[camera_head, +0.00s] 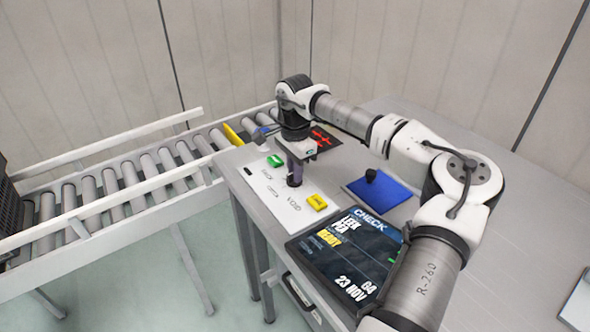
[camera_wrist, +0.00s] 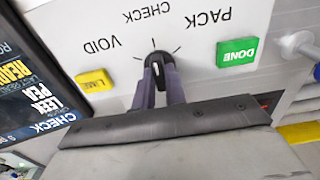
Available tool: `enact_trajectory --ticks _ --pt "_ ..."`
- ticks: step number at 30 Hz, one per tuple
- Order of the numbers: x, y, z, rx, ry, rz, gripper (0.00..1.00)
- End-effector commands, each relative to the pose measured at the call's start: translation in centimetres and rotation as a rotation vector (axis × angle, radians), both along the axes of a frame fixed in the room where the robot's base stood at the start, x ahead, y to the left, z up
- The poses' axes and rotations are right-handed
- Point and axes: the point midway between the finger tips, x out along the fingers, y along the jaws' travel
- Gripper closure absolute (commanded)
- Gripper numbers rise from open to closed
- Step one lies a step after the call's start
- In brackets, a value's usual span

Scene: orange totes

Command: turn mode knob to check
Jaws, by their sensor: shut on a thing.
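The mode knob (camera_wrist: 157,58) is dark and sits on a white panel (camera_head: 262,213) with the labels VOID, CHECK and PACK around it. In the wrist view its narrow end points up the picture, toward the middle tick and the CHECK label (camera_wrist: 150,13). My gripper (camera_wrist: 158,82) has its two purple fingers closed on either side of the knob. In the head view my gripper (camera_head: 294,181) comes straight down on the panel and hides the knob. The screen (camera_head: 348,257) in front of the panel shows CHECK in its top bar.
A green DONE button (camera_head: 275,160) and a yellow button (camera_head: 317,202) flank the knob on the panel. A blue mat (camera_head: 390,198) with a small dark object (camera_head: 371,174) lies to the right. A roller conveyor (camera_head: 130,182) runs along the left.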

Motion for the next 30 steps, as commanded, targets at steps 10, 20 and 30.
enact_trajectory --ticks 10,20,30 --pt "0.0 0.0 0.0 0.001 -0.001 -0.001 0.65" --pt "0.1 0.0 0.6 0.0 -0.002 -0.002 0.65" --pt "0.1 0.0 7.4 -0.001 -0.004 -0.002 0.65"
